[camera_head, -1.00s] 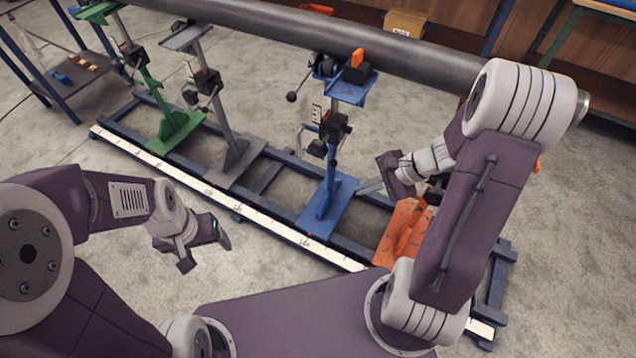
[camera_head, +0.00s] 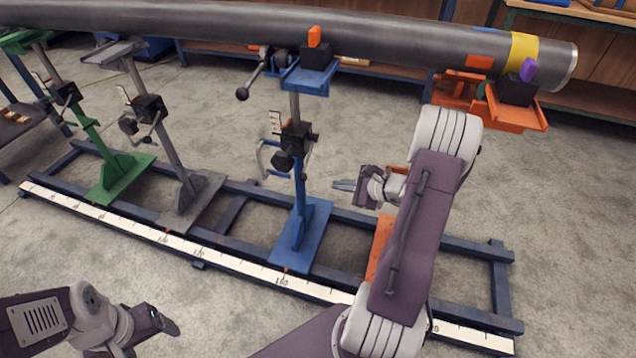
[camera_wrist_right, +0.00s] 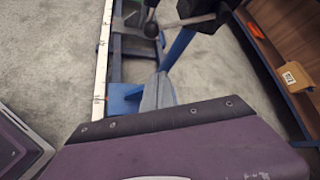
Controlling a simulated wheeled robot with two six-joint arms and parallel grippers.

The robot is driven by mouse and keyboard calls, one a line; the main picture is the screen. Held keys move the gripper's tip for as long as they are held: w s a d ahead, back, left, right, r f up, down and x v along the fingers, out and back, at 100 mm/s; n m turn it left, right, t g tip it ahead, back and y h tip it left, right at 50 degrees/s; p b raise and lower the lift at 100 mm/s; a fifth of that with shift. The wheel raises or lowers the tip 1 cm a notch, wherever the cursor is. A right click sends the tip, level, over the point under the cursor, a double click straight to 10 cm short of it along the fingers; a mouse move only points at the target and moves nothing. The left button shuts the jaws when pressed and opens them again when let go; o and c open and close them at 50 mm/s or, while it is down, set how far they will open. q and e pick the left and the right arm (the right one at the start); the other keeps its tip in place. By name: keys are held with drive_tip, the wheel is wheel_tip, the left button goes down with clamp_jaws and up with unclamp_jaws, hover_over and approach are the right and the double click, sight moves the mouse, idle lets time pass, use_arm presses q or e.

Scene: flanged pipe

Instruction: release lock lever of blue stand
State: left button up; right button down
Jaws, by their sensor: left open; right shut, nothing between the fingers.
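The blue stand (camera_head: 299,190) stands upright on the floor frame, its top bracket (camera_head: 305,80) just below the pipe (camera_head: 200,28). A dark clamp block (camera_head: 297,137) sits on its column, with a dark round knob (camera_head: 283,161) and a grey handle (camera_head: 264,158) at its left; which part is the lock lever is unclear. My right gripper (camera_head: 343,185) is shut and empty, right of the column and apart from it, below the block's height. My left gripper (camera_head: 166,322) is open, low at the left.
A grey stand (camera_head: 170,160) and a green stand (camera_head: 88,135) stand to the left on the same rail frame (camera_head: 460,310). An orange stand (camera_head: 515,112) is at the right, partly hidden by my right arm. A cardboard box (camera_wrist_right: 293,77) lies beyond.

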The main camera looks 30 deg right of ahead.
drive_tip(key=b+x, duration=0.4)
drive_tip(key=x, duration=0.5)
drive_tip(key=a+r, duration=0.2)
drive_tip(key=r, duration=0.1)
drive_tip(key=shift+w+a, duration=0.1)
drive_tip(key=shift+a, duration=0.15)
wheel_tip(320, 180, up, 13)
drive_tip(key=m+g+y+p, duration=0.4)
drive_tip(key=p, duration=2.2)
drive_tip(key=shift+s+a+r+m+g+y, duration=0.2)
drive_tip(key=shift+s+a+m+g+y, duration=0.15)
drive_tip(key=shift+a+m+y, duration=0.1)
drive_tip(key=shift+w+d+r, duration=0.1)
drive_tip(key=shift+w+r, duration=0.05)
drive_tip(key=shift+r, duration=0.05)
